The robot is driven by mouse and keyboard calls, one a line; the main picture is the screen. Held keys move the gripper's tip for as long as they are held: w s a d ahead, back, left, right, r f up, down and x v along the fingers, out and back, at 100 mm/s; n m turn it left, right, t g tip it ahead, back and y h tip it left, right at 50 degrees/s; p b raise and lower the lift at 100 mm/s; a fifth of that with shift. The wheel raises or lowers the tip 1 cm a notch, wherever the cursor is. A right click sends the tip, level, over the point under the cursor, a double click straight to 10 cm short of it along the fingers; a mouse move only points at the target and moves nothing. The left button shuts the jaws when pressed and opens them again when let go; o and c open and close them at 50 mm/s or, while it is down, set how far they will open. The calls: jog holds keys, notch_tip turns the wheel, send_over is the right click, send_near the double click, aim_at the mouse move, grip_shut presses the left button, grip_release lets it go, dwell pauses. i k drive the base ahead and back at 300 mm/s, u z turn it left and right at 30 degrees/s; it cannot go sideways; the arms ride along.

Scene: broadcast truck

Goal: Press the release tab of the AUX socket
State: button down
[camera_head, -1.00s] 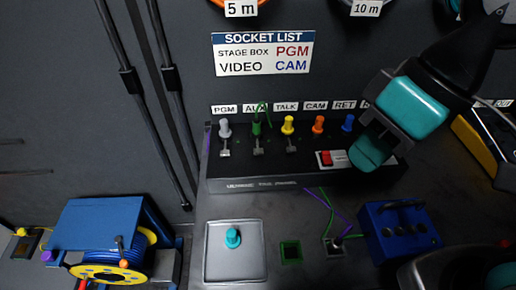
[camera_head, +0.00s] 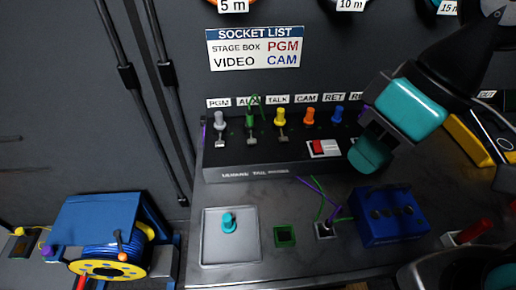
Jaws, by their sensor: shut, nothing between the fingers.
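The AUX socket is second from the left on the black tail panel (camera_head: 230,172). Its label, partly covered by a green cable loop, reads "AU". A green plug (camera_head: 250,119) stands in this socket. A small grey release tab (camera_head: 251,139) sticks out just below the plug. My gripper (camera_head: 371,153), with teal parts, is shut and empty. It appears in front of the panel's right end, well to the right of the AUX tab and apart from it. It hides part of the right-hand sockets.
Grey, yellow, orange and blue plugs stand beside the green one. A red-and-white switch (camera_head: 322,148) lies between the tab and my gripper. On the bench are a grey tray (camera_head: 212,251) with a teal knob, a green square (camera_head: 285,236) and a blue box (camera_head: 391,214).

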aim_at(252, 141)
jog(key=k, duration=0.35)
jog(key=z, duration=2)
jog(key=k, duration=1.5)
jog(key=u, duration=1.95)
jog(key=i, duration=1)
